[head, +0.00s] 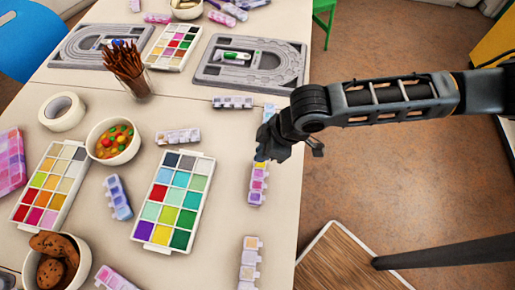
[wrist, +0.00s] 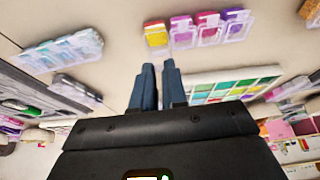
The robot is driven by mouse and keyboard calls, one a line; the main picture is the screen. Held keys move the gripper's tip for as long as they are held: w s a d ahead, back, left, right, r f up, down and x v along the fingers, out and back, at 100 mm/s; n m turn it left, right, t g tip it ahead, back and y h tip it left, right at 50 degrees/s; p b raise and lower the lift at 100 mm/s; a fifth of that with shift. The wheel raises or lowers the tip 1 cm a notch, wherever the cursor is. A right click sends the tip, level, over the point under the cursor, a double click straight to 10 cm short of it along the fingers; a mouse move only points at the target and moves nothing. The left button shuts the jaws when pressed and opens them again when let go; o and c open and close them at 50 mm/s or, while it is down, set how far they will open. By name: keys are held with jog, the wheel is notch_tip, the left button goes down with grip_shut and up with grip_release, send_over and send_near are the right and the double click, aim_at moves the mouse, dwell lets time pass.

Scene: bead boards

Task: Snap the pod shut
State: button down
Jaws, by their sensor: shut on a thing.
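The pod (head: 258,183) is a short row of small clear compartments holding yellow, pink and purple beads. It lies near the table's right edge in the head view, its yellow end by my gripper (head: 262,158). In the wrist view the pod (wrist: 197,32) is just beyond my fingertips (wrist: 158,68), with clear lid flaps showing along the row. My two dark fingers are close together, closed at the pod's yellow end. The exact contact is hard to see, and I cannot tell which lids are fully down.
Other pods lie around: one (head: 233,102) behind, one (head: 250,262) in front, one (head: 118,197) to the left. A colour palette (head: 133,236) is left of the pod. A bead bowl (head: 113,141), grey bead boards (head: 296,80) and a tape roll (head: 62,111) stand farther away.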

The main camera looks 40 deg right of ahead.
jog(key=shift+s+d+f+t+y+b, duration=0.55)
jog(key=shift+t+y+b, duration=0.2)
jog(key=shift+t, duration=0.25)
jog(key=t+b, duration=0.1)
jog(key=s+f+t+y+b, duration=0.1)
jog(key=b, duration=0.1)
jog(key=shift+d+f+b, duration=0.2)
jog(key=shift+d+b, duration=0.1)
jog(key=b, duration=0.1)
jog(key=f+t+y+b, duration=0.1)
jog(key=b, duration=0.1)
jog(key=y+b, duration=0.1)
jog(key=b, duration=0.1)
jog(key=shift+s+d+f+t, duration=0.15)
jog(key=shift+s+d+t, duration=0.15)
jog(key=shift+t, duration=0.1)
jog(key=t+y+b, duration=0.1)
jog(key=b, duration=0.2)
jog(key=shift+s+f+b, duration=0.2)
jog(key=shift+b, duration=0.2)
jog(key=shift+t+b, duration=0.3)
jog(key=shift+b, duration=0.1)
jog(key=shift+r, duration=0.1)
jog(key=c, duration=1.1)
grip_release()
jog(key=shift+c, duration=0.2)
jog(key=shift+r, duration=0.2)
